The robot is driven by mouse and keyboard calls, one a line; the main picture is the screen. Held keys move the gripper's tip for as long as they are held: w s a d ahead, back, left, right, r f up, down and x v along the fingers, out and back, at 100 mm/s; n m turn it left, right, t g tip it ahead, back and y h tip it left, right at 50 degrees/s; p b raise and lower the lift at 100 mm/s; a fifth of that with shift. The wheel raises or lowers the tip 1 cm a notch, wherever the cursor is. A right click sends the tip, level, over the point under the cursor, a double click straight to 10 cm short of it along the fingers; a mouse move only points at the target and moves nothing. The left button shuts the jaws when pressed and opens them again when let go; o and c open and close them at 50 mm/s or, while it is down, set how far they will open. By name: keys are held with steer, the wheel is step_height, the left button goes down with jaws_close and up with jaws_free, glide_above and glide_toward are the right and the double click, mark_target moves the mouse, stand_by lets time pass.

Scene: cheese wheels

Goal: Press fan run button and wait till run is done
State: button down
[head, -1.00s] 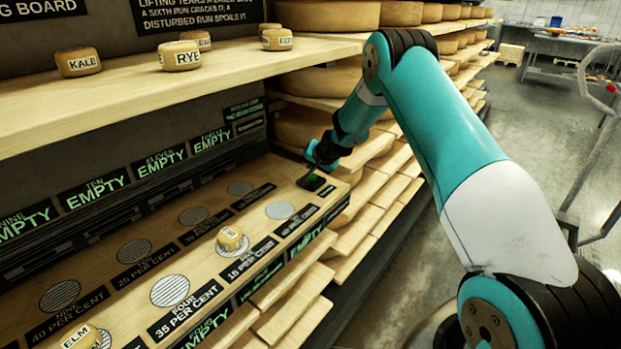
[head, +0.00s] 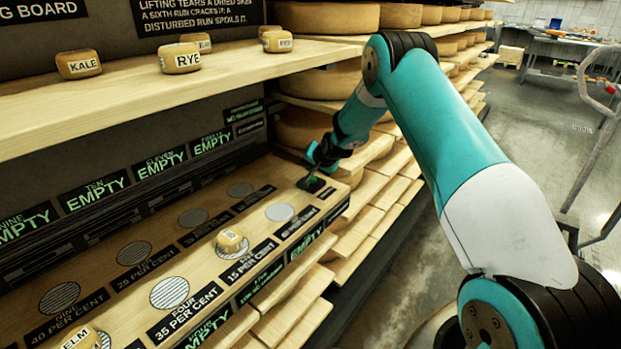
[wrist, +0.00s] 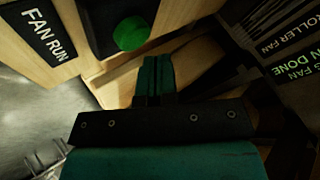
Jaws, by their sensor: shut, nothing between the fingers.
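The fan run button is a round green button (wrist: 131,33) on a dark square box, beside a FAN RUN label (wrist: 43,35) in the wrist view. In the head view the box (head: 312,185) sits at the far right end of the wooden board. My gripper (head: 316,170) is shut and empty, right over the box. In the wrist view the closed fingertips (wrist: 156,62) show just beside the button, with a small gap in the picture; I cannot tell whether they touch it. Green text on a panel (wrist: 285,70) at the right reads "N DONE", its start cut off.
A small cheese (head: 230,241) stands on the board, and one marked ELM (head: 82,340) is at the lower left. KALE (head: 78,64), RYE (head: 180,57) and other cheeses stand on the upper shelf (head: 150,95). Racks of big wheels (head: 300,127) stand behind my arm.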

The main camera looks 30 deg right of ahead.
mark_target(313, 178)
stand_by(0.8)
steer(key=shift+f+b, duration=0.4)
steer(key=shift+f, duration=0.05)
steer(key=shift+f+b, duration=0.35)
steer(key=shift+f, duration=0.15)
stand_by(0.4)
steer(key=shift+r, duration=0.15)
steer(key=shift+r+p, duration=0.5)
steer(key=shift+r, duration=0.25)
steer(key=shift+r, duration=0.1)
steer(key=shift+r+p, duration=1.5)
steer(key=shift+r, duration=0.95)
